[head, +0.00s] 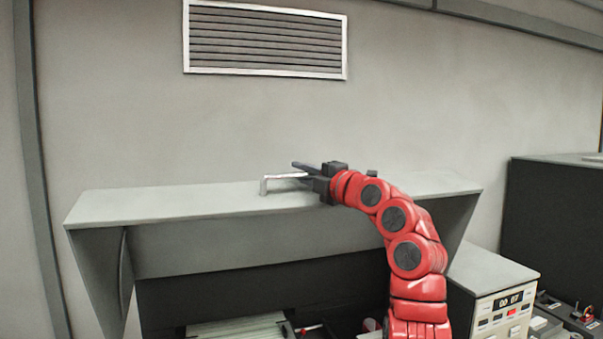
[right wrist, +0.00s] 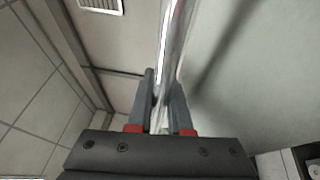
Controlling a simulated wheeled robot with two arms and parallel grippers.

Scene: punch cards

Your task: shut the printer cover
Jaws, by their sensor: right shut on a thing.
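The printer cover (head: 250,250) is grey and stands raised in the head view, with its dark inside open below it. A metal handle bar (head: 264,186) sticks up from the cover's pale top face. My right gripper (head: 305,171) reaches over the cover from the right and is shut on this handle. In the right wrist view the shiny handle (right wrist: 168,50) runs between the two fingers of my right gripper (right wrist: 162,105). The handle's far part is hidden by the gripper. My left gripper is not in view.
White paper (head: 238,328) lies in the opening under the cover. A pale control box (head: 503,310) with a small display stands at the right, near a dark cabinet (head: 550,220). A wall vent (head: 265,40) is above.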

